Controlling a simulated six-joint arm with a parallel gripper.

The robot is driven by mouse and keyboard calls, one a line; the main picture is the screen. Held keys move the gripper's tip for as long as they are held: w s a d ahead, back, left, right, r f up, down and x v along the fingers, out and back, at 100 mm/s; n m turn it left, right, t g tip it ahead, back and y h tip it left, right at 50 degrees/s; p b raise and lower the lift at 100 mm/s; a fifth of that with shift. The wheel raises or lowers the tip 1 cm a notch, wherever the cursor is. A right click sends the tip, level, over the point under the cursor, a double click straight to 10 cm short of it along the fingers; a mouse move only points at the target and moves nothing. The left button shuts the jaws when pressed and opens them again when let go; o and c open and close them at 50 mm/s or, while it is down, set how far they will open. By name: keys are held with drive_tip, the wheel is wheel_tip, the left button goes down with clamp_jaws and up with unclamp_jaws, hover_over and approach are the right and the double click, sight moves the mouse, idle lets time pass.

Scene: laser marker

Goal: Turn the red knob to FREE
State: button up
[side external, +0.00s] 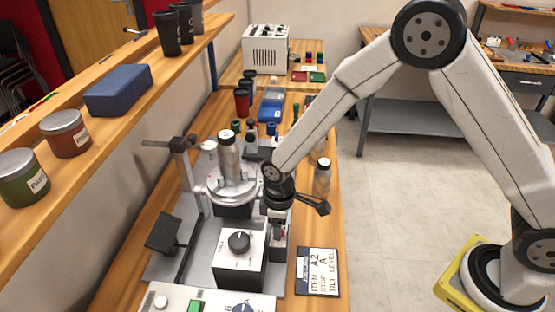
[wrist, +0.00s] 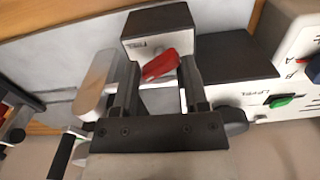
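The red knob (wrist: 162,66) is a bar-shaped handle on the pale front of a dark-topped box (wrist: 158,20) in the wrist view. It lies tilted, its right end higher. My gripper (wrist: 159,72) is open, one finger on each side of the knob. The knob's right end is close to the right finger; I cannot tell whether they touch. The label below the dark top is too small to read. In the side external view my gripper (side external: 280,222) points down beside the fixture, and the knob is mostly hidden there.
A white-faced box with a black dial (side external: 238,242) stands just left of my gripper. A bottle (side external: 230,158) stands upright on the fixture behind. A printed card (side external: 317,272) lies at right. A panel with a green button (side external: 195,307) is in front.

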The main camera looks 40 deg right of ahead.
drive_tip(key=shift+n, duration=0.4)
drive_tip(key=r, duration=0.8)
drive_tip(key=shift+s+d+r, duration=0.1)
drive_tip(key=shift+d, duration=0.15)
drive_tip(key=s+d+r+m+t, duration=0.2)
drive_tip(key=s+d+m, duration=0.7)
drive_tip(key=d, duration=0.5)
drive_tip(key=shift+s+r+t, duration=0.3)
drive_tip(key=shift+s+r, duration=0.25)
drive_tip(key=shift+s, duration=0.85)
